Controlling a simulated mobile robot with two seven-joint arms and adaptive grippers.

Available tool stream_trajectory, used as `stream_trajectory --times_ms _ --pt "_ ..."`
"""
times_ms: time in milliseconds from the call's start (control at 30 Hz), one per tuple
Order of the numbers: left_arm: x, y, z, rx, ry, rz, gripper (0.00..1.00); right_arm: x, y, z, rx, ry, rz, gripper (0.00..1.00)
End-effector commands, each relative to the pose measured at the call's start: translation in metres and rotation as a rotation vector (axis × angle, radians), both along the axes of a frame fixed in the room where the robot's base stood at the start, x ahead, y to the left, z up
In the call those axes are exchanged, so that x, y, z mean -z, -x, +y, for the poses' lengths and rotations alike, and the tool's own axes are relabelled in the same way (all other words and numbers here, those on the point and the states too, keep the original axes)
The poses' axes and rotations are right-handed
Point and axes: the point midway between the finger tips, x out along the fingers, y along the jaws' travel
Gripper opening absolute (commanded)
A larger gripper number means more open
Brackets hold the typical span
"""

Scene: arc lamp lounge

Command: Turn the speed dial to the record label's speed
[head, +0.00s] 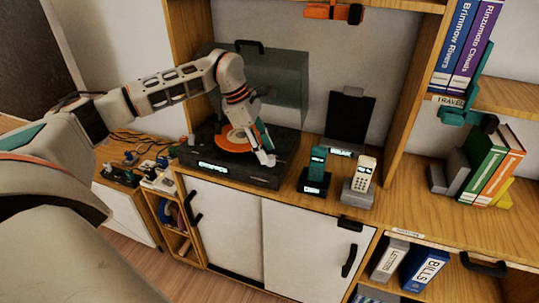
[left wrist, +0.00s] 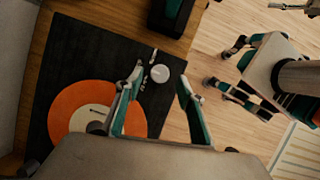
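The black turntable (head: 230,172) stands on the wooden cabinet, lid raised. An orange record (head: 236,140) with a pale label lies on it; the label print is too small to read. In the left wrist view the record (left wrist: 92,115) lies left of my left gripper (left wrist: 160,78). The round white speed dial (left wrist: 161,74) is at the deck's corner beside small white marks. My left gripper, also in the head view (head: 265,159), is open, with a fingertip on either side of the dial; contact cannot be told. My right gripper (left wrist: 221,66) appears open and empty above the floor.
A dark phone (head: 317,165) and a pale phone (head: 362,175) stand on the cabinet right of the turntable, with a black panel (head: 350,117) behind. The raised lid (head: 275,85) stands behind my left arm. Green and orange books (head: 490,165) stand farther right.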

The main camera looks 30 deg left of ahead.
Motion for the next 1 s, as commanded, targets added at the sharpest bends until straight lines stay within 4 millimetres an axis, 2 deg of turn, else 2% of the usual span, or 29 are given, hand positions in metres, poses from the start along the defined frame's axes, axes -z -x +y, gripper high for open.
stream_trajectory --times_ms 200,500,533,667,1000 --pt "0.018 -0.003 -0.007 0.000 0.001 0.000 0.38 0.004 0.001 -0.001 0.000 0.002 0.005 0.40" --pt "0.020 -0.004 -0.008 0.000 0.001 -0.002 0.38 0.003 0.001 -0.001 0.001 0.003 0.004 0.40" --pt "0.020 -0.004 -0.008 0.000 0.001 -0.002 0.33 0.003 0.001 -0.001 0.001 0.003 0.004 0.40" --pt "0.020 -0.004 -0.008 0.000 0.001 -0.002 0.00 0.002 0.000 -0.001 0.001 0.003 0.002 0.40" --pt "0.019 -0.003 -0.008 -0.023 0.001 -0.001 0.00 -0.003 -0.002 -0.001 0.002 0.001 -0.004 0.40"
